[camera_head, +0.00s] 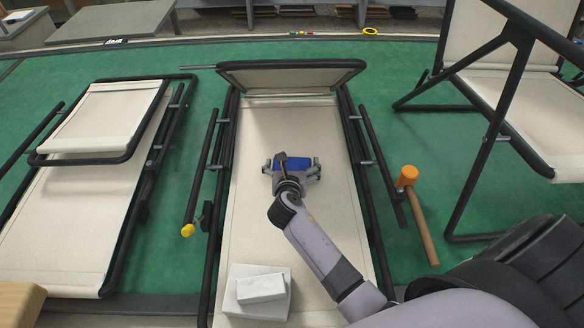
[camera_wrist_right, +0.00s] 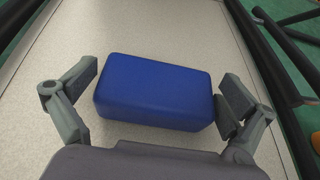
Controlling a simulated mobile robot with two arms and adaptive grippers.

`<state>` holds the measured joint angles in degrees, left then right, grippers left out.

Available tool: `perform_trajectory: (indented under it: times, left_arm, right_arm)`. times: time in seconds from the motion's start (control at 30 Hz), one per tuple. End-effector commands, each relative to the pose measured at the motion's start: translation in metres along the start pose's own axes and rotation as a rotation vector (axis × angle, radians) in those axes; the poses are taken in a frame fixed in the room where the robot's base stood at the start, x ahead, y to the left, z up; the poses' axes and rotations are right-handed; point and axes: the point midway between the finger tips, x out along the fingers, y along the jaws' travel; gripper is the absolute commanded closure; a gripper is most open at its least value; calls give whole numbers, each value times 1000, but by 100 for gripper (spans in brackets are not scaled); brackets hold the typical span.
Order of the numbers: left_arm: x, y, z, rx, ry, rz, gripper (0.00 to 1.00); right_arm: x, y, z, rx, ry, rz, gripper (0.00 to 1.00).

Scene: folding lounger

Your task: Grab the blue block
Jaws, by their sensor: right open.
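The blue block (camera_head: 297,164) lies on the cream fabric of the middle folding lounger (camera_head: 325,140). My right gripper (camera_head: 291,166) is over it, with one finger on each side. In the right wrist view the blue block (camera_wrist_right: 155,92) lies lengthwise between the open fingers of my right gripper (camera_wrist_right: 160,90). The left finger shows a gap to the block's left end. The right finger is very close to its right end; I cannot tell whether they touch. In the head view my right gripper hides part of the block. My left gripper is not in view.
White boxes (camera_head: 259,290) sit at the lounger's near end. A mallet (camera_head: 420,215) with an orange head lies to the right on the green floor (camera_head: 410,140). Another lounger (camera_head: 80,210) stands at left, an upright one (camera_head: 530,115) at right. Dark frame rails flank the block.

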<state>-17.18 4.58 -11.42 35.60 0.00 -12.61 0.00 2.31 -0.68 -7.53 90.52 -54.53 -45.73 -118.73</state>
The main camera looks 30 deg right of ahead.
Motion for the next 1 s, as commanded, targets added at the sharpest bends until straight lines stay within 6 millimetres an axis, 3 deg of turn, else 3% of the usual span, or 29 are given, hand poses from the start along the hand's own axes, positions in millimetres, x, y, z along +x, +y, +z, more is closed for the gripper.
perform_trajectory:
  times: [0.07, 0.53, 0.83, 1.0]
  left_arm:
    - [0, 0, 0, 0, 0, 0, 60]
    - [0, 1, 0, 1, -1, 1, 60]
    - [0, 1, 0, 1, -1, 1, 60]
    - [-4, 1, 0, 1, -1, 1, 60]
  right_arm:
    - [0, 0, 0, 0, 0, 0, 0]
    - [-1, 0, 0, -1, 0, 0, 31]
    - [-1, 0, 2, -1, -1, 0, 32]
    - [-6, 0, 14, 1, -3, 0, 32]
